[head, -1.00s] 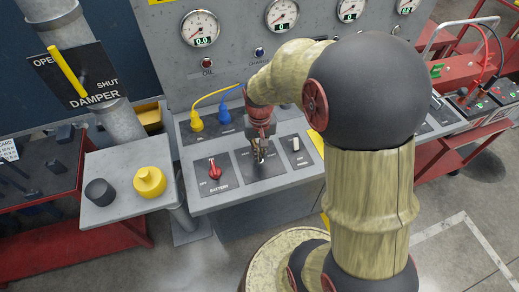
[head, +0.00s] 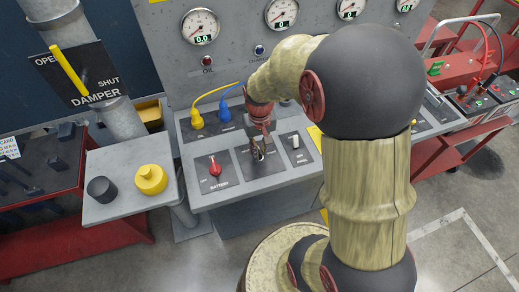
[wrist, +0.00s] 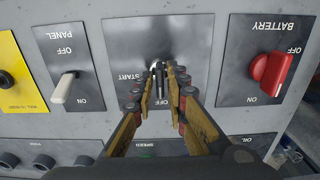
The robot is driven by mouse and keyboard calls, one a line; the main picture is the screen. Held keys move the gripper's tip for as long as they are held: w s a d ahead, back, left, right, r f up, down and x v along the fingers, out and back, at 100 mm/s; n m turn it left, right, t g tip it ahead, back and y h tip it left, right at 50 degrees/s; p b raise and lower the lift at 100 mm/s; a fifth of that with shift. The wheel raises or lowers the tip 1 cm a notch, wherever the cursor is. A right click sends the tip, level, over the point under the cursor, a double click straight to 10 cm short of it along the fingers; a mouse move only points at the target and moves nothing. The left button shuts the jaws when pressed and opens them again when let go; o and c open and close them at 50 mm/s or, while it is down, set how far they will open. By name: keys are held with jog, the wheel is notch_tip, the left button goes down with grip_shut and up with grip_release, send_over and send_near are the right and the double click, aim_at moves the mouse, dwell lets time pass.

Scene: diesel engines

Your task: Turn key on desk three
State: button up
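The key (wrist: 158,70) is a small metal piece on the dark START/OFF plate (wrist: 128,40) of the grey desk. My gripper (wrist: 160,76) has its fingertips on both sides of the key and looks closed on it. In the head view my gripper (head: 258,152) points down at the middle plate of the desk (head: 222,197), and its fingers hide most of the key. The fingers look slightly twisted there.
A red BATTERY knob (wrist: 272,70) and a white PANEL switch (wrist: 65,86) flank the key plate. Yellow (head: 197,120) and blue (head: 225,113) plugs stand behind. A side shelf (head: 118,209) holds a yellow knob (head: 150,180) and a black knob (head: 101,189).

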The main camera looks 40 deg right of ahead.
jog(key=shift+o, duration=1)
notch_tip(320, 180, up, 12)
jog(key=shift+f, duration=0.1)
jog(key=s+a+r+n+t, duration=0.3)
jog(key=s+a+r+t, duration=0.2)
jog(key=s+a+r, duration=0.6)
jog(key=shift+s+a+t, duration=0.3)
jog(key=shift+s+a, duration=0.25)
jog(key=shift+s, duration=0.15)
dwell(1.3)
